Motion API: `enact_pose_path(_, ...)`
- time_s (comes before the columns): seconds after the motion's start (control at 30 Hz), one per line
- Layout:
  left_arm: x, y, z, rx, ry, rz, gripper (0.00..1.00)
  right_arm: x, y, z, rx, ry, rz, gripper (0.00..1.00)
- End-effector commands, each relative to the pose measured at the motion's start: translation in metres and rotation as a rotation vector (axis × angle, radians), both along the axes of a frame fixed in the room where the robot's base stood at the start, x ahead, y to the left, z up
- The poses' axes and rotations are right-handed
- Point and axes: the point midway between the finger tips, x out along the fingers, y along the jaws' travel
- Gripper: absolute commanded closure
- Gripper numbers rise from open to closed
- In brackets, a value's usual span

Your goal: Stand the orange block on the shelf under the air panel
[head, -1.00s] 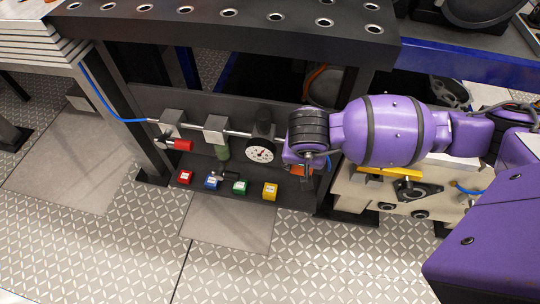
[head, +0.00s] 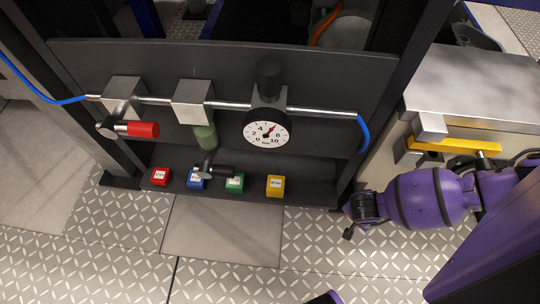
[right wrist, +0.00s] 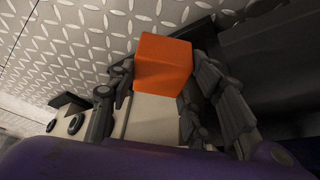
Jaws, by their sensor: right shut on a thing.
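The orange block (right wrist: 163,63) shows in the right wrist view between the fingers of my right gripper (right wrist: 157,84), which is shut on it. A pale face lies below the orange one. In the head view my right gripper (head: 350,220) is low, beside the foot of the right post, to the right of the shelf (head: 315,189); the block cannot be made out there. The shelf is a dark ledge under the air panel (head: 330,80). Red (head: 160,177), blue (head: 197,179), green (head: 235,183) and yellow (head: 276,186) blocks stand on it. My left gripper is not in view.
The panel carries a gauge (head: 266,129), a red-handled valve (head: 141,129) and a green-grey bowl (head: 205,137). A black handle (head: 212,171) hangs over the blue and green blocks. The shelf is bare right of the yellow block. A pale cabinet (head: 470,90) stands at right.

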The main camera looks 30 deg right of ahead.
Motion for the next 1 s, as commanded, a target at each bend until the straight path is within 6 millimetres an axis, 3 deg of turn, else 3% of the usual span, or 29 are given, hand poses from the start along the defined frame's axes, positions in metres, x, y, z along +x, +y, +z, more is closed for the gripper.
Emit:
enact_pose_path(0.2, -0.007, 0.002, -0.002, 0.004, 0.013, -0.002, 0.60, 0.007, 0.003, -0.002, 0.001, -0.006, -0.004, 1.00)
enact_pose_path(0.63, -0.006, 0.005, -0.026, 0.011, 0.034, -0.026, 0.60, 0.095, 0.056, -0.004, 0.003, -0.004, -0.003, 1.00)
enact_pose_path(1.0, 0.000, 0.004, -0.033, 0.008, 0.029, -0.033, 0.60, 0.124, 0.073, -0.002, 0.002, -0.003, -0.004, 1.00)
